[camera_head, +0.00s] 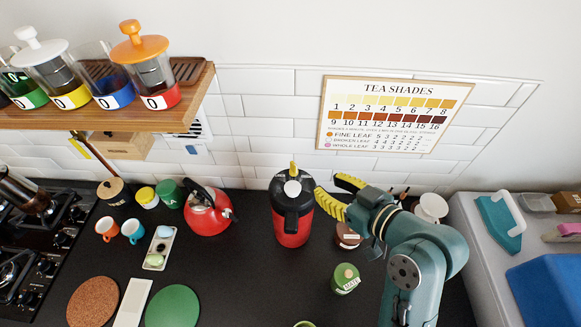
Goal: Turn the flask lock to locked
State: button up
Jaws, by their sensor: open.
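The red flask (291,230) with a black top stands upright on the dark counter, below and left of the tea chart. On its black lid (283,186) there is a white round knob (292,188) and a small yellow piece (293,168) at the back. I cannot tell which of these is the lock or how it is set. My gripper (328,194) has yellow ribbed fingers and is open, just right of the flask's top. Its fingers point left toward the lid, and nothing shows between them. I cannot tell if a finger touches the flask.
A red kettle (207,212) stands left of the flask. A green MATCHA tin (345,279) and a brown jar (348,237) are to its right, near my arm. A wooden shelf (190,98) with jars overhangs the upper left.

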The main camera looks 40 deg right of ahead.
aim_at(297, 167)
jog(key=p+x, duration=0.1)
jog(key=x, duration=1.2)
jog(key=shift+w, duration=0.3)
jog(key=shift+f, duration=0.1)
grip_shut()
